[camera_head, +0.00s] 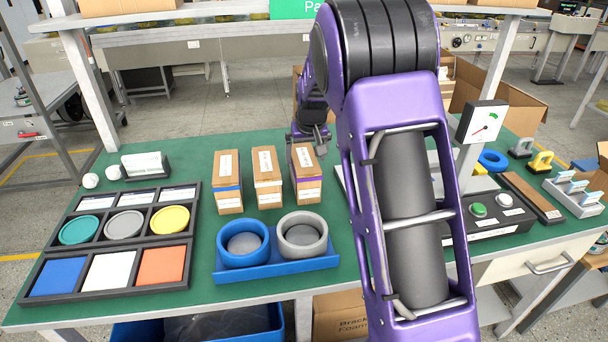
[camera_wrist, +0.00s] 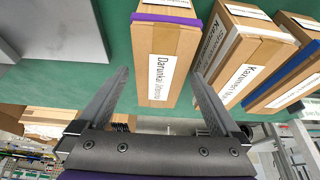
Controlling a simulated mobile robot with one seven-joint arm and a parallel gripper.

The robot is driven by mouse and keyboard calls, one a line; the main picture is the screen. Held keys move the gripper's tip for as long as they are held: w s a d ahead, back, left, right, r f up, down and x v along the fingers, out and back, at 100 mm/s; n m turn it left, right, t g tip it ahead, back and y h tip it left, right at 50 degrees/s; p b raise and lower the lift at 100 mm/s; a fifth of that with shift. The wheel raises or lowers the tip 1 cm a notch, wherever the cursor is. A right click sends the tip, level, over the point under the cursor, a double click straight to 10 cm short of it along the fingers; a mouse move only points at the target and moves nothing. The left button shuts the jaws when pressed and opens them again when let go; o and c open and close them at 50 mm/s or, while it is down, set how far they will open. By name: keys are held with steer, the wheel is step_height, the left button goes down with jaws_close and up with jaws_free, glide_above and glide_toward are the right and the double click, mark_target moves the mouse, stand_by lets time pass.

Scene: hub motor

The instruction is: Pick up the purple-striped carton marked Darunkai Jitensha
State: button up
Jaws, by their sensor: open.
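The purple-striped carton (camera_head: 306,174) stands at the right end of a row of three cartons on the green bench. In the wrist view the carton (camera_wrist: 164,58) carries a purple band and a label reading Darunkai Jitensha. My gripper (camera_wrist: 170,90) is open, with one finger on each side of this carton. The right finger lies near the gap beside the neighbouring carton; I cannot tell whether either finger touches. In the head view my gripper (camera_head: 305,150) is partly hidden behind my arm and sits at the carton's upper part.
A white-striped carton (camera_head: 267,178) and a blue-striped carton (camera_head: 228,182) stand to the left. A blue tray (camera_head: 282,267) with two rings is in front. A sorting tray (camera_head: 112,293) is at the left. A button box (camera_head: 500,222) and gauge (camera_head: 482,122) are at the right.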

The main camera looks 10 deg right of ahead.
steer(key=shift+b+x, duration=0.35)
steer(key=shift+x, duration=2.35)
steer(key=shift+w, duration=0.1)
steer(key=shift+f, duration=0.2)
jaws_close()
